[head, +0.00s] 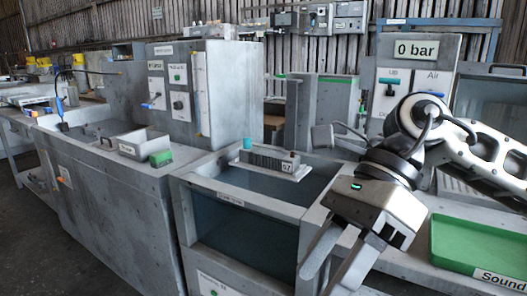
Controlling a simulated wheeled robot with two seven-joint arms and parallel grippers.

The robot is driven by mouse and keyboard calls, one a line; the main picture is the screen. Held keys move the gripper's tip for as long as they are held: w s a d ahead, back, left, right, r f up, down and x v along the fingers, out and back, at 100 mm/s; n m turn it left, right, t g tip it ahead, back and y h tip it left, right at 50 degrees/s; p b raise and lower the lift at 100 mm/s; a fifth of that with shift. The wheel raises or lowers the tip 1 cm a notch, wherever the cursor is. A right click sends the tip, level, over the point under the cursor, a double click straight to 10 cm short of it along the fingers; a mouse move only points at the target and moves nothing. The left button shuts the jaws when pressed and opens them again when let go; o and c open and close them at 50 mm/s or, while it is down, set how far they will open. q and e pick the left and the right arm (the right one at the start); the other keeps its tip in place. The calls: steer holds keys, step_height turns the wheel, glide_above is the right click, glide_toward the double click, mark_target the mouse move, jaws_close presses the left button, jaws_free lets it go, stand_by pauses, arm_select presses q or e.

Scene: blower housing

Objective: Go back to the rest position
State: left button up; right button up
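My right gripper (333,268) is in the lower middle of the head view, on the arm that comes in from the right. Its two fingers point down and left with a gap between them, and nothing shows in the gap. It hangs in front of the right front corner of the water tank (247,198). A grey ribbed housing (268,160) with a number label and a teal fitting (247,144) sits at the tank's back edge, apart from the gripper. My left gripper is not in view.
A green tray (478,240) labelled "Sound" lies at the right. A "0 bar" panel (416,50) stands behind my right arm. At the left are a grey bin (145,142), a green block (161,158) and a control cabinet (222,85).

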steer(key=s+a+r+m+g+y, duration=0.2)
steer(key=a+r+m+g+y, duration=0.15)
steer(key=a+m+y, duration=0.55)
steer(key=w+d+f+m+t+h+p, duration=0.1)
steer(key=w+d+f+m+t, duration=0.3)
steer(key=m+t, duration=1)
steer(key=w+d+f+m+t+h+p, duration=0.15)
steer(key=w+f+m+t, duration=0.5)
steer(key=m+t, duration=0.8)
steer(key=s+d+f+m+g+h, duration=0.3)
steer(key=s+f+m, duration=0.1)
steer(key=f, duration=0.4)
steer(key=s+d+f+m+g+h, duration=0.3)
steer(key=f+m, duration=0.3)
steer(key=f, duration=0.2)
steer(key=s+d+f+m+g+h, duration=0.3)
steer(key=s+d+f+m+h, duration=0.1)
steer(key=f, duration=0.5)
steer(key=shift+s+d+m, duration=0.25)
steer(key=shift+s+m, duration=0.45)
steer(key=shift+m, duration=0.05)
